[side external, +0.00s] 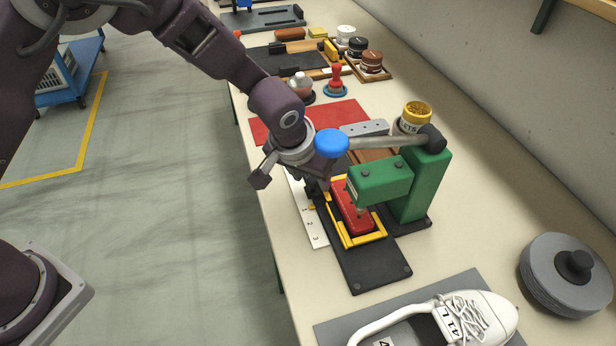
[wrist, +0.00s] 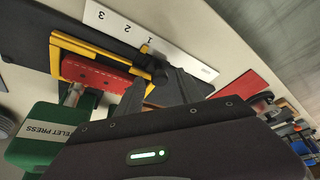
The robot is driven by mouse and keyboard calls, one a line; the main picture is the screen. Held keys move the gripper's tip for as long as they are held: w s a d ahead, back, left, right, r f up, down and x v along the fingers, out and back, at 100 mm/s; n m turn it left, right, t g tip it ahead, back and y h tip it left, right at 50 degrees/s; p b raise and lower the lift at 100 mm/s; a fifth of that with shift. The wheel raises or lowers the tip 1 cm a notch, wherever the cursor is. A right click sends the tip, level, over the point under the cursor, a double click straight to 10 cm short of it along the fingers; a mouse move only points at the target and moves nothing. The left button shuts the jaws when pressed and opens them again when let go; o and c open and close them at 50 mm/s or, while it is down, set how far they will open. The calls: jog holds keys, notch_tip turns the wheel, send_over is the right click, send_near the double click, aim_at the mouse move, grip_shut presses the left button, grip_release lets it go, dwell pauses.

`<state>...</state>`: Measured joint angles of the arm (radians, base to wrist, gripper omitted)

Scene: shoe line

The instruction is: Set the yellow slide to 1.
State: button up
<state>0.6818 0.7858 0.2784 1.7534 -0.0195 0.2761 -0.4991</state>
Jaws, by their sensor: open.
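The yellow slide (side external: 377,239) is a frame around a red block (side external: 351,213) on a black base under the green eyelet press (side external: 425,185). It also shows in the wrist view (wrist: 80,42). A white scale strip (side external: 321,238) marked 1, 2, 3 lies along its side; it also shows in the wrist view (wrist: 180,54). The slide's small yellow pointer (wrist: 145,48) is close beside the 1; exact alignment is hard to tell. My gripper (side external: 315,188) is open, low at the slide's end. In the wrist view its fingertips (wrist: 156,78) are by a dark knob (wrist: 158,72); contact is unclear.
A blue-ended press lever (side external: 333,142) sticks out close beside my wrist. A white shoe (side external: 470,320) lies on a grey mat in front. A round grey weight (side external: 566,275) stands at right. A red mat (side external: 345,113), stamp and jars are behind.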

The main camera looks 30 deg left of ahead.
jog(key=shift+s+r, duration=0.1)
jog(key=shift+r, duration=0.25)
jog(key=shift+s+r, duration=0.95)
jog(key=shift+r, duration=0.15)
jog(key=s, duration=1.1)
jog(key=s+a+r+h, duration=0.1)
jog(key=s+a+r, duration=0.2)
jog(key=a+r, duration=0.45)
jog(key=s+a+r, duration=0.2)
jog(key=a+r, duration=0.4)
jog(key=r, duration=0.3)
jog(key=s+a+r, duration=0.1)
jog(key=s+a, duration=0.2)
jog(key=s, duration=0.2)
jog(key=s+a+r+t+y, duration=0.1)
jog(key=s+a+r, duration=0.1)
jog(key=s, duration=0.3)
jog(key=shift+s+a, duration=0.4)
jog(key=shift+a, duration=0.1)
